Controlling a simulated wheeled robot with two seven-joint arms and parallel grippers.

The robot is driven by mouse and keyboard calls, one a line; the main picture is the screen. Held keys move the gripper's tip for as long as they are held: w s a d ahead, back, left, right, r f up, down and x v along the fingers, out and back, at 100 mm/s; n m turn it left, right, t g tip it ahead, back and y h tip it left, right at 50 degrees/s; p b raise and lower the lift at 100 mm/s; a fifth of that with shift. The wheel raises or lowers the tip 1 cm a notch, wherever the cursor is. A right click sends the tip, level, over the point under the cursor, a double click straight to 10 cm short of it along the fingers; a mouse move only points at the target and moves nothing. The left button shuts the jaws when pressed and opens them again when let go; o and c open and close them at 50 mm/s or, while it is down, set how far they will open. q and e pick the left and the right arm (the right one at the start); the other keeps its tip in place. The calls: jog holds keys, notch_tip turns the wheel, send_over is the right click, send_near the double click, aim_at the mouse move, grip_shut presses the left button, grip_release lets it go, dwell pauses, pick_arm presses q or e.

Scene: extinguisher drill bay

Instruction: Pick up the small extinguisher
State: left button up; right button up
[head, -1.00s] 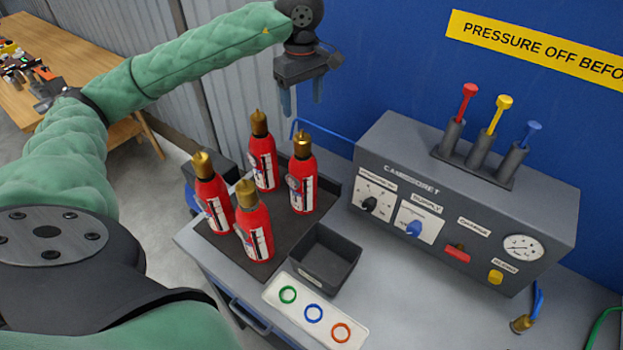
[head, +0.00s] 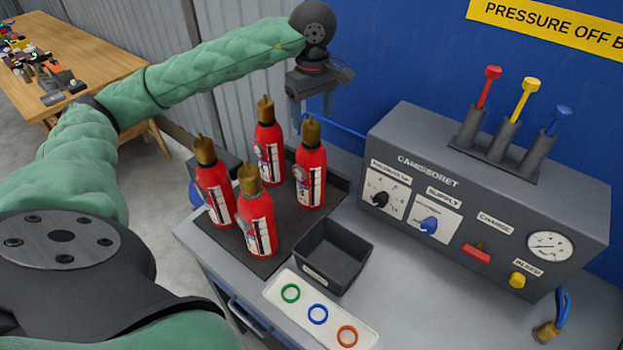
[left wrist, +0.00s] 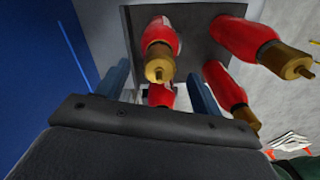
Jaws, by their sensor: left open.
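Several red extinguishers with brass tops stand upright in a dark tray (head: 272,238): a back one (head: 268,150), a right one (head: 310,175), a left one (head: 214,190) and a front one (head: 257,218). They look alike in size, so I cannot tell which is the small one. My left gripper (head: 312,112) is open and empty, fingers down, behind the right extinguisher's top. The left wrist view shows the open fingers (left wrist: 157,72), with brass-topped extinguishers (left wrist: 262,45) beyond and partly between them. My right gripper is not in view.
An empty dark bin (head: 332,256) and a white plate with coloured rings (head: 318,313) sit in front on the grey bench. A control panel box (head: 490,195) with coloured levers stands to the right. A wooden table (head: 75,62) is far left.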

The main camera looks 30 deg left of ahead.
aim_at(311, 123)
pick_arm(q)
jog(key=shift+s+f, duration=0.1)
jog(key=shift+f, duration=0.6)
jog(key=f, duration=0.4)
jog(key=shift+a, duration=0.3)
jog(key=shift+f, duration=0.5)
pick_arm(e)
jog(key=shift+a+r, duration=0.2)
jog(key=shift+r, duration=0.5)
pick_arm(q)
jog(key=c, duration=1.4)
jog(key=shift+w, duration=0.2)
grip_shut()
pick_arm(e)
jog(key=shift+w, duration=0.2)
